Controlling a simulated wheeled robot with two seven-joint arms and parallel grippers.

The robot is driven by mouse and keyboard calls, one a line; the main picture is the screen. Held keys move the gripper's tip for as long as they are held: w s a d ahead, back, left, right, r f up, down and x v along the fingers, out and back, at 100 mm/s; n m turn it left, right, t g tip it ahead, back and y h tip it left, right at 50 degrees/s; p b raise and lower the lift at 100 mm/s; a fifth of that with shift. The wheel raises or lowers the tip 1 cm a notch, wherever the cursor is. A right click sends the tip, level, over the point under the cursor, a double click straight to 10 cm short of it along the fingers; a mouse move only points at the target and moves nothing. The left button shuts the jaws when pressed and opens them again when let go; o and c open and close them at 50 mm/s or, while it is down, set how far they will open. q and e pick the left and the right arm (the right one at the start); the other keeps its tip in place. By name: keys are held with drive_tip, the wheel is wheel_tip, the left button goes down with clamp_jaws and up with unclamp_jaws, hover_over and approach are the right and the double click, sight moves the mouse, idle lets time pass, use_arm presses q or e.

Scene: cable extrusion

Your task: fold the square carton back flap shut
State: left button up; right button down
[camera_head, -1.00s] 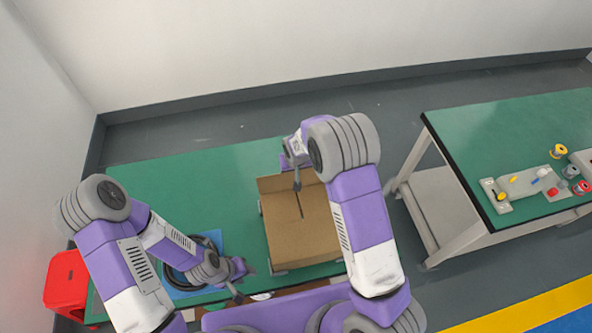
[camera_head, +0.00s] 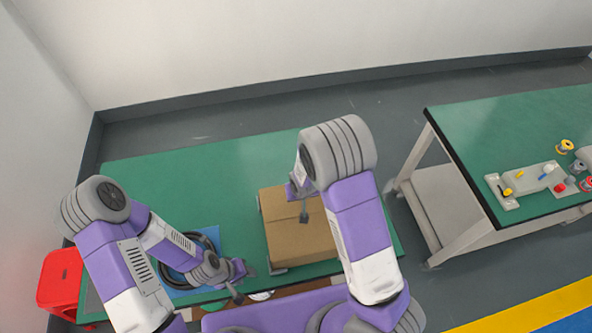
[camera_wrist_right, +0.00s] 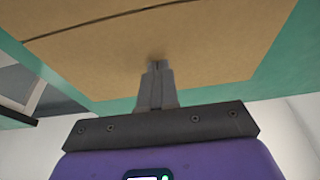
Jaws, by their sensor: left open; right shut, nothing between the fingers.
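The brown square carton (camera_head: 297,243) sits on the green table in the head view. Its back flap (camera_head: 279,203) lies down over the top, with a seam line between it and the front part. My right gripper (camera_head: 304,218) is over the carton top near this seam. In the right wrist view, the right gripper (camera_wrist_right: 157,66) is shut and empty, its tips at or against the cardboard (camera_wrist_right: 215,50); a dark seam crosses the upper left. My left gripper (camera_head: 244,284) is open, left of the carton's front corner. My right arm hides the carton's right side.
A black cable coil lies on a blue mat (camera_head: 208,238) left of the carton. A red stool (camera_head: 60,278) stands at the left. A second green table (camera_head: 490,130) with spools and a fixture is at the right. The main table's back left (camera_head: 180,185) is clear.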

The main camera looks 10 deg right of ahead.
drive_tip(key=shift+s+f, duration=0.2)
use_arm(q)
wheel_tip(320, 180, up, 7)
drive_tip(key=p, duration=0.7)
use_arm(e)
wheel_tip(320, 180, up, 10)
drive_tip(key=shift+w, duration=0.15)
use_arm(q)
drive_tip(key=shift+r, duration=0.1)
